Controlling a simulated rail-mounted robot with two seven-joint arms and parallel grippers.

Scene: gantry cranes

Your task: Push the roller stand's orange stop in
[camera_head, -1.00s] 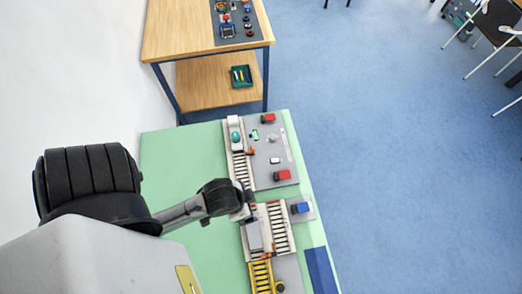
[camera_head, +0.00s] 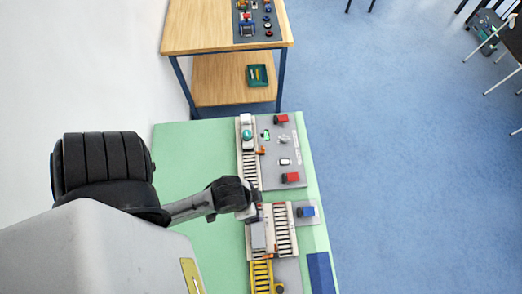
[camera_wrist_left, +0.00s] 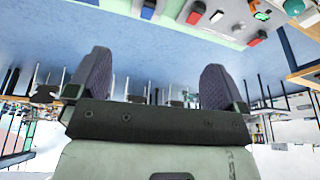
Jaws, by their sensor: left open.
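The roller stand (camera_head: 285,232) is a pale frame with dark rollers on the green table, with a grey block (camera_head: 258,236) on its left part. A small orange piece (camera_head: 262,151) sits beside the upper roller track (camera_head: 250,172); I cannot tell whether it is the stop. My left gripper (camera_head: 250,213) is just above and left of the stand's upper end, its fingertips small and partly hidden by the wrist. In the left wrist view my left gripper (camera_wrist_left: 153,78) is open, with nothing between its fingers. My right gripper is not in view.
A grey board (camera_head: 276,160) with red blocks (camera_head: 290,177) lies beside the upper track. A yellow roller section (camera_head: 261,276) is below the stand, and a blue block (camera_head: 307,211) is to its right. A wooden table (camera_head: 210,35) stands behind. The green table's left side (camera_head: 190,150) is clear.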

